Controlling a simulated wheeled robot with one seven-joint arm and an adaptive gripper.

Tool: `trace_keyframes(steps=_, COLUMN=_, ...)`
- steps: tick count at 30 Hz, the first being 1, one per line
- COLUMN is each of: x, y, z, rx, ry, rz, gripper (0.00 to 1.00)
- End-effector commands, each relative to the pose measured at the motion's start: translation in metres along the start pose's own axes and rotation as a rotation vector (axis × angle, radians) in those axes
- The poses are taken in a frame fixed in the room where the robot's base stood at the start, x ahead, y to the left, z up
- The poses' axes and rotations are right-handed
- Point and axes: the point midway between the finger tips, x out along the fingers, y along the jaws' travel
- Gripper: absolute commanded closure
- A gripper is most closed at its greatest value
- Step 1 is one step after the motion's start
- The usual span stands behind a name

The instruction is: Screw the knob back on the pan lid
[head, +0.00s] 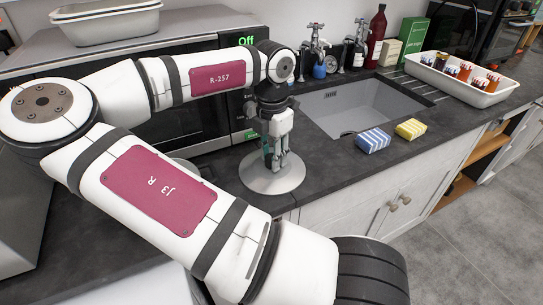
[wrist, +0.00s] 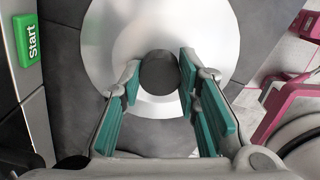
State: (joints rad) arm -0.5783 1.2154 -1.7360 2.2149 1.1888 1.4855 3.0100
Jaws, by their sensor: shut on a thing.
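The pan lid (head: 255,179) is a round, shiny silver disc lying on the dark counter in front of the black appliance. In the wrist view the lid (wrist: 108,40) fills the top middle. The dark round knob (wrist: 159,70) shows over the lid's middle, between the teal pads of my gripper (wrist: 160,78). My gripper (head: 275,166) points straight down over the lid and is shut on the knob. In the head view the fingers hide the knob. I cannot tell whether the knob is seated on the lid or how far its thread is engaged.
The black appliance with a green Start button (wrist: 30,39) stands close on the lid's left. A sink (head: 365,105) is to the right, with a blue striped sponge (head: 373,140) and a yellow sponge (head: 410,129) in front. A white tray (head: 457,80) holds several small jars.

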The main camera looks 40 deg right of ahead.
Motion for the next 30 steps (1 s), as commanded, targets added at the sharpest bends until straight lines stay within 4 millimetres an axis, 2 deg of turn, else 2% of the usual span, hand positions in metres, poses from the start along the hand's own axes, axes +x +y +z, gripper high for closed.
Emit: trace_keyframes(steps=30, x=0.0013, y=0.0000, z=0.0018, rx=0.049, ry=-0.001, rz=-0.002, gripper=0.96)
